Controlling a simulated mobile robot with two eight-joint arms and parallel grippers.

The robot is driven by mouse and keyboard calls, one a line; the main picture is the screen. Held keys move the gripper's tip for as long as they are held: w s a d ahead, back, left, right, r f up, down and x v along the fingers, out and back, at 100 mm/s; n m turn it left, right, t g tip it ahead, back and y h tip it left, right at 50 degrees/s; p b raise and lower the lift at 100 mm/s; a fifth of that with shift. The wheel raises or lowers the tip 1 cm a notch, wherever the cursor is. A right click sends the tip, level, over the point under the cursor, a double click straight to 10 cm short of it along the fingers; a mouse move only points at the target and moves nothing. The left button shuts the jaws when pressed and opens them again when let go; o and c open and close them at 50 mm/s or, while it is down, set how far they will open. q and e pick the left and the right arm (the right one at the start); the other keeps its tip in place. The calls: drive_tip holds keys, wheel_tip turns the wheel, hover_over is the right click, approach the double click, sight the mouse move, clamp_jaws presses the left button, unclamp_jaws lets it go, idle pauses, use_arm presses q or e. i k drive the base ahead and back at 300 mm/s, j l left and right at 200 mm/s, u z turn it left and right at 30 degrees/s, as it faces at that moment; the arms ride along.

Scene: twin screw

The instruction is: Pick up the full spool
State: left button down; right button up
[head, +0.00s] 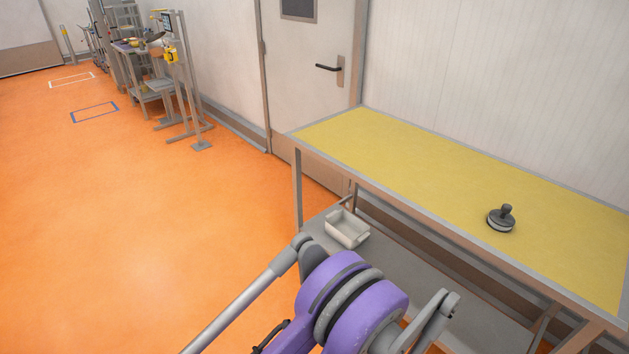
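A small, dark grey round object (501,218) stands on the yellow tabletop, towards its right end. It has a wide flat disc with a pale band around its lower edge and a short knob sticking up on top. It is the only spool-like thing I can make out on the table, and I cannot tell if it is a full spool. Nothing touches it except the tabletop. Neither of my grippers can be made out in the head view.
The yellow-topped table (400,155) stands along the white wall and is otherwise bare. A pale open bin (347,229) sits on its grey lower shelf. A closed door (311,90) is behind its left end. Grey stands (188,95) are farther back. Orange floor at left is clear.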

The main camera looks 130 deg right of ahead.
sight(501, 220)
drive_tip(key=z, duration=5.6)
drive_tip(key=i+u, duration=0.25)
drive_tip(key=i, duration=0.3)
drive_tip(key=i+u, duration=0.25)
drive_tip(key=i, duration=0.35)
drive_tip(key=i+l+u, duration=0.25)
drive_tip(key=i, duration=0.3)
